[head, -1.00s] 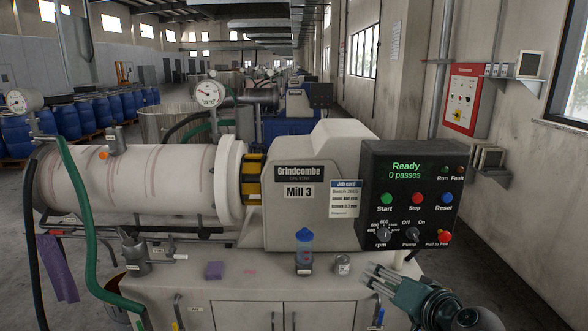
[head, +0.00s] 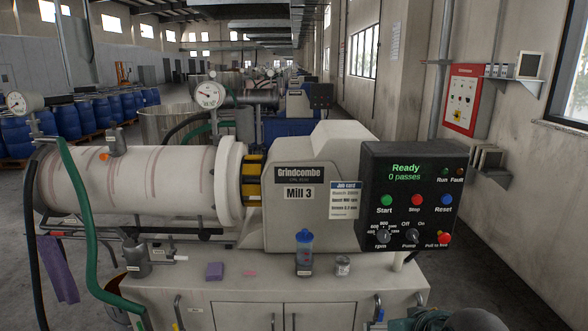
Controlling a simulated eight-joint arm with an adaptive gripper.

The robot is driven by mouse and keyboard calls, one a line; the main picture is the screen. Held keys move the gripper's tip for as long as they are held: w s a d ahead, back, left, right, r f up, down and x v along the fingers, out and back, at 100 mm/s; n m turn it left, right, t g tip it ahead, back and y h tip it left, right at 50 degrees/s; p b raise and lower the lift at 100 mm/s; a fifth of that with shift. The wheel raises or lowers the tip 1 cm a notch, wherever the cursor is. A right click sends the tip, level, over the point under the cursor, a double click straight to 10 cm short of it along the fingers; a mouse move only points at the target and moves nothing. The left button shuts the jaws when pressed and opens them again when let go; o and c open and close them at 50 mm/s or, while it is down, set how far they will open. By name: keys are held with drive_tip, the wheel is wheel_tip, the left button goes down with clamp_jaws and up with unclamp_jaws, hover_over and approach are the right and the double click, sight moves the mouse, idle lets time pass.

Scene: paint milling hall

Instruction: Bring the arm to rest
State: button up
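Only the top of my gripper (head: 402,324) shows at the bottom edge of the head view, right of centre. Grey and teal parts of my arm are beside it. The fingertips are cut off by the frame, so I cannot tell whether they are open or shut or hold anything. What shows of the gripper is below and in front of the mill's bench (head: 385,290), near its right end. The mill (head: 330,180), labelled Mill 3, stands behind, and its control panel (head: 412,200) reads Ready, 0 passes.
A blue-capped bottle (head: 305,255), a small tin (head: 343,266) and a purple sponge-like block (head: 214,271) stand on the bench. A green hose (head: 90,240) hangs at the left. The floor (head: 490,285) right of the bench looks clear.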

drive_tip(key=shift+n+g+h, duration=0.3)
drive_tip(key=shift+g+h, duration=0.1)
drive_tip(key=shift+h, duration=0.1)
drive_tip(key=shift+s+d+r, duration=0.1)
drive_tip(key=shift+s+d, duration=0.15)
drive_tip(key=shift+s, duration=0.35)
drive_tip(key=shift+s+d, duration=0.3)
drive_tip(key=shift+s, duration=0.35)
drive_tip(key=shift+s+d+r, duration=0.1)
drive_tip(key=shift+s+d, duration=0.15)
drive_tip(key=shift+s, duration=0.35)
